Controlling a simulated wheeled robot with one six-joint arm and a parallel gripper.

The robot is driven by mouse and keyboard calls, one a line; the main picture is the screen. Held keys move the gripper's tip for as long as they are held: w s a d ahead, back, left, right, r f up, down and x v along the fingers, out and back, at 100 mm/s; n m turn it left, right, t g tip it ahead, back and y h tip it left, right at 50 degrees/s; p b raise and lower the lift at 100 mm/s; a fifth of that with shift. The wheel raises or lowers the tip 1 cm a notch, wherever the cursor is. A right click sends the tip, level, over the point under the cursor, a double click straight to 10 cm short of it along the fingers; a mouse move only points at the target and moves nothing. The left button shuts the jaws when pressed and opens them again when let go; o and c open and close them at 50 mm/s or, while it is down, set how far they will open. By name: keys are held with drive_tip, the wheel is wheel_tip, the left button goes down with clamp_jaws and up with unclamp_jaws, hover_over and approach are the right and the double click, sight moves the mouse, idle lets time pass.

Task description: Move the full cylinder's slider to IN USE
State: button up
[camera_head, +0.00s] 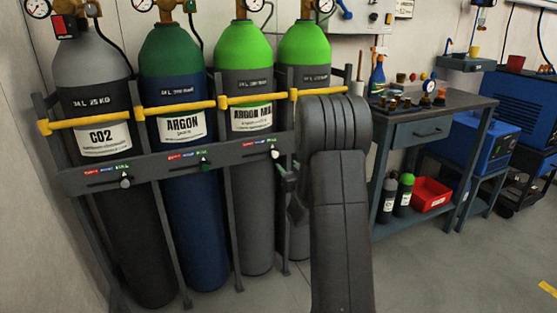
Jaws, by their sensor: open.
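Several tall gas cylinders stand in a rack. They include a grey-topped CO2 cylinder (98,85), a teal-topped ARGON cylinder (172,85), a green-topped ARGON MIX cylinder (244,88) and another green-topped cylinder (305,55), partly hidden by my arm. The grey rail (235,156) carries small coloured label strips, too small to read surely. A pale slider knob (125,183) is below CO2, a green one (205,165) below ARGON, and a pale one (275,154) near the right end of the ARGON MIX strip. My gripper (285,171) is open, just below and right of that last knob; contact is unclear.
A yellow bar (190,109) crosses the cylinders above the rail. To the right is a workbench (440,106) with bottles and fittings, and a red bin (431,194) on its lower shelf. Blue machines (490,130) stand beyond.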

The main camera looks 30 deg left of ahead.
sight(276, 155)
drive_tip(key=b+x, duration=0.1)
drive_tip(key=x, duration=0.7)
drive_tip(key=shift+w+a, duration=0.25)
drive_tip(key=shift+w, duration=0.05)
